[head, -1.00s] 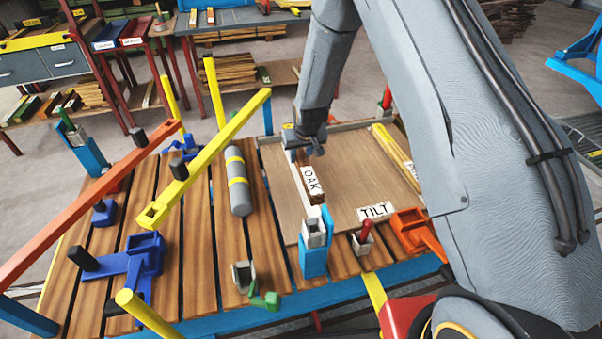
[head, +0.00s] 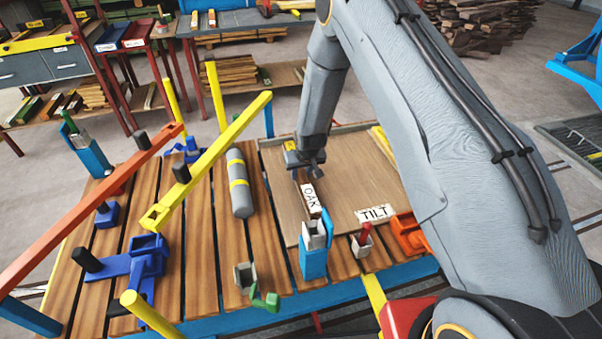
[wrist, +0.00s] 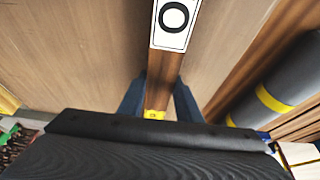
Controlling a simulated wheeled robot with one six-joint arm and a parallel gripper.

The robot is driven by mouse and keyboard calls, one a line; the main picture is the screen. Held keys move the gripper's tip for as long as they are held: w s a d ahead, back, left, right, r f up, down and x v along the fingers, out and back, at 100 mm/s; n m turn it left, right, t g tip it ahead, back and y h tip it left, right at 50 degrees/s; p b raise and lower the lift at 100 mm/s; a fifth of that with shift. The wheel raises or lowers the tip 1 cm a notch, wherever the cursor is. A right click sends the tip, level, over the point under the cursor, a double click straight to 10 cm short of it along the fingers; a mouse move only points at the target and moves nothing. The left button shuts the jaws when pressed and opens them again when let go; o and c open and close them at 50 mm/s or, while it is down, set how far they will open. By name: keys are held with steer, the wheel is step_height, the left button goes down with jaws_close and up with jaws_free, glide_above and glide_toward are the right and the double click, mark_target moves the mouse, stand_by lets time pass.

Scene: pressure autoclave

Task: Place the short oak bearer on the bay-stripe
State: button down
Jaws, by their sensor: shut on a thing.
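The short oak bearer (head: 311,198) is a brown wooden bar with a white OAK label, over the right part of the slatted deck. My gripper (head: 308,172) is shut on its far end. In the wrist view, the bearer (wrist: 157,88) runs between the two dark blue fingers of my gripper (wrist: 158,98), with part of its white label at the top. The bearer's near end is close to a blue upright with a grey top (head: 314,250); I cannot tell whether they touch. I cannot pick out the bay-stripe with certainty.
A flat wooden panel (head: 350,185) with a TILT sign (head: 375,212) lies under the bearer. A grey cylinder with yellow bands (head: 240,185) lies to the left. A yellow bar (head: 225,140) and an orange bar (head: 90,210) slant above the deck. An orange bracket (head: 408,232) stands at right.

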steer(key=c, duration=1.3)
jaws_free()
steer(key=shift+f, duration=0.1)
steer(key=shift+s+r, duration=0.1)
steer(key=shift+r, duration=0.5)
steer(key=s+d+r+m+g, duration=0.1)
steer(key=s+d+r, duration=0.3)
steer(key=s+r, duration=0.55)
steer(key=s+d+r, duration=0.4)
steer(key=s+r, duration=0.2)
steer(key=r, duration=0.6)
steer(key=shift+m+g+h, duration=0.5)
steer(key=shift+m+g, duration=0.2)
steer(key=s+d+r, duration=0.2)
steer(key=s, duration=0.3)
steer(key=s+d+r, duration=0.2)
steer(key=s, duration=0.3)
steer(key=s+d+r, duration=0.1)
steer(key=s+r, duration=0.2)
steer(key=s, duration=0.3)
steer(key=shift+d, duration=0.4)
